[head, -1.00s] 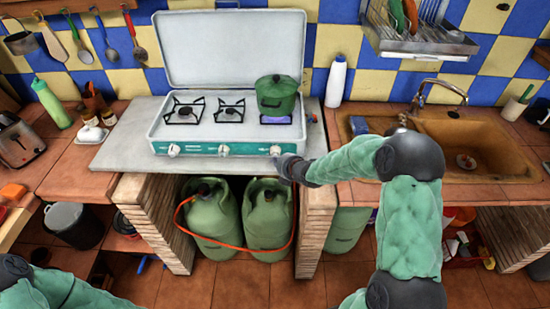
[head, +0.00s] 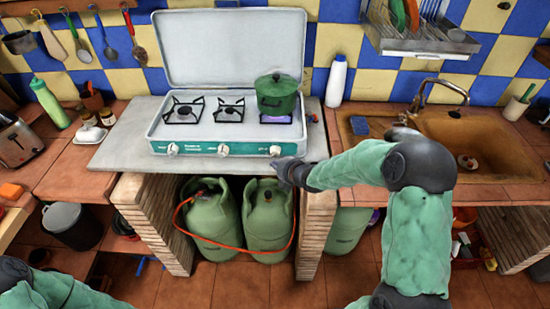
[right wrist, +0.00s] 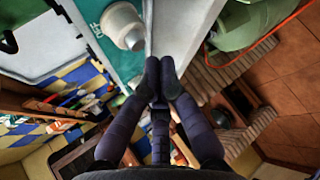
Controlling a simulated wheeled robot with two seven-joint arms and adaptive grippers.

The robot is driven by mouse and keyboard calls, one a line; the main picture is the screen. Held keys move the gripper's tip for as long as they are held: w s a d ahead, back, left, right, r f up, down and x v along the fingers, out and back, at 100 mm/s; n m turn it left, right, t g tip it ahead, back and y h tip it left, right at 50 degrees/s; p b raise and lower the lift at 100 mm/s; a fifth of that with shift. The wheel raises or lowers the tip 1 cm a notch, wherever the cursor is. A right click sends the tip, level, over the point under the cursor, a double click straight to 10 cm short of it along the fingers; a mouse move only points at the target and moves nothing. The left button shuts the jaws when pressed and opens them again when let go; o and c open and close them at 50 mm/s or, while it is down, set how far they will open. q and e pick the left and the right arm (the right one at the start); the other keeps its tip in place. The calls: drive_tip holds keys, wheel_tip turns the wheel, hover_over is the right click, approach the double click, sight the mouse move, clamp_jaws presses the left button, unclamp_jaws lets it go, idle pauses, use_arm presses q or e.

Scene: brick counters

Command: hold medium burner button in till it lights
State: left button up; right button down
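The white gas stove (head: 235,75) stands on the grey slab with its lid up. Its teal front panel has a left knob (head: 172,150), a middle knob (head: 223,150) and a right knob (head: 275,151). A green pot (head: 277,94) sits over the right burner, with a violet glow beneath it. My right gripper (head: 282,168) is just below and in front of the right knob. In the right wrist view its fingers (right wrist: 160,68) are together and empty, apart from a white knob (right wrist: 122,27). Which knob serves the medium burner is unclear. My left gripper is out of view.
Green gas bottles (head: 267,215) with an orange hose stand under the slab (head: 120,150), between brick piers (head: 315,230). A white bottle (head: 336,82) stands right of the stove, and a sink (head: 470,140) is further right.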

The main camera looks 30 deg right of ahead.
drive_tip(key=s, duration=0.1)
drive_tip(key=s+a+b, duration=0.2)
drive_tip(key=s, duration=0.1)
drive_tip(key=shift+a, duration=0.25)
drive_tip(key=shift+f, duration=0.1)
idle(0.4)
drive_tip(key=s+a+f+m+g+y, duration=0.1)
drive_tip(key=s+a+f+m+g, duration=0.2)
drive_tip(key=a+f+m, duration=0.4)
drive_tip(key=s+a+f+m+g+y, duration=0.1)
drive_tip(key=s+a+f+m+g, duration=0.3)
drive_tip(key=f, duration=0.6)
drive_tip(key=s+a+f+m+g, duration=0.2)
drive_tip(key=s+a+f+m, duration=0.3)
drive_tip(key=s+f+m, duration=0.1)
drive_tip(key=s+a+f+m+g+y, duration=0.1)
drive_tip(key=s+a+f+m+g, duration=0.1)
drive_tip(key=s+a+f+m, duration=0.4)
drive_tip(key=s+m, duration=0.1)
drive_tip(key=s, duration=0.2)
drive_tip(key=shift+s+f+y, duration=0.15)
drive_tip(key=shift+s+y, duration=0.15)
drive_tip(key=shift+a, duration=0.1)
